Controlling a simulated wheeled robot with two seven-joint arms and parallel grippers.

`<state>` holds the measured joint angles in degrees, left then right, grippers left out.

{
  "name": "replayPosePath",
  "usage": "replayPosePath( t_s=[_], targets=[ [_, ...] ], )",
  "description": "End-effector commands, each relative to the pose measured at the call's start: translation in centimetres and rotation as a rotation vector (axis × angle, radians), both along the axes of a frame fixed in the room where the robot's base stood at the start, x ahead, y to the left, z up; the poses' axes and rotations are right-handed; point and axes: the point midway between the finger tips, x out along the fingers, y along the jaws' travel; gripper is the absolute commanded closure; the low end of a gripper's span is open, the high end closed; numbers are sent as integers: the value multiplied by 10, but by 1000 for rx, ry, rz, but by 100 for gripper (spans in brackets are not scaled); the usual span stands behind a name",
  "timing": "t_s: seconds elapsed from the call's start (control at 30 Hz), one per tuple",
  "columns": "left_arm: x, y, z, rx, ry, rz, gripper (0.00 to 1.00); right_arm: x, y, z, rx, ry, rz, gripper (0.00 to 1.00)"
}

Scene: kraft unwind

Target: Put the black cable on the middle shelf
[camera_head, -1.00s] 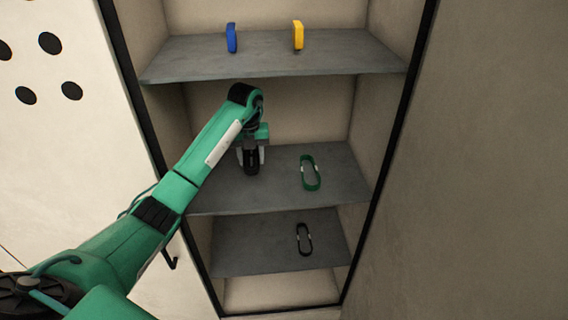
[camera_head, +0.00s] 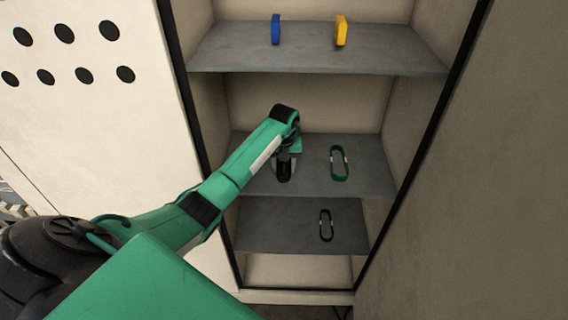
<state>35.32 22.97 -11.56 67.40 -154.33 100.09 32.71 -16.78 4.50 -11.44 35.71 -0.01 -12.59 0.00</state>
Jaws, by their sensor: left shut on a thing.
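My left gripper (camera_head: 284,172) reaches into the shelf unit at the level of the middle shelf (camera_head: 310,182), left of its centre. It is shut on a dark item, the black cable (camera_head: 284,174), held between the fingers. I cannot tell whether the cable touches the shelf surface. Another black cable loop (camera_head: 326,226) is on the lower shelf (camera_head: 280,225). My right gripper is not in view.
A blue item (camera_head: 276,29) and a yellow item (camera_head: 341,31) stand on the top shelf (camera_head: 310,58). Black frame posts edge the unit on both sides. A white panel with black holes (camera_head: 85,75) is at left. The middle shelf's right end is clear.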

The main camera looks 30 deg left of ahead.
Motion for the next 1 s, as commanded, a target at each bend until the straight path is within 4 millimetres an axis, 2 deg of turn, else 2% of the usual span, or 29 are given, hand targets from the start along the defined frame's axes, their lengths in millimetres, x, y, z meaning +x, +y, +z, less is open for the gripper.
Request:
replayPosePath(
  t_s=[0.17, 0.2, 0.27, 0.3, 0.63, 0.7, 0.87, 1.0],
  targets=[
    [0, 0, -4, 1, -1, 0, 77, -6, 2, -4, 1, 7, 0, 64],
    [0, 0, -2, 0, 0, 0, 47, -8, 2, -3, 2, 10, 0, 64],
    [0, 0, -2, 0, 0, 0, 35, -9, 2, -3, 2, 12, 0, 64],
    [0, 0, -2, 0, 0, 0, 33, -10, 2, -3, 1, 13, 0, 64],
    [0, 0, 2, -1, -1, 0, 33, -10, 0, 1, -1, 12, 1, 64],
    [1, 1, 6, 1, -5, -1, 33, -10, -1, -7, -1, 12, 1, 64],
    [2, 2, 32, 4, -7, -1, 33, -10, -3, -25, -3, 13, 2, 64],
    [2, 1, 63, 3, -7, -1, 33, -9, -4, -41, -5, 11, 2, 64]
  ],
)
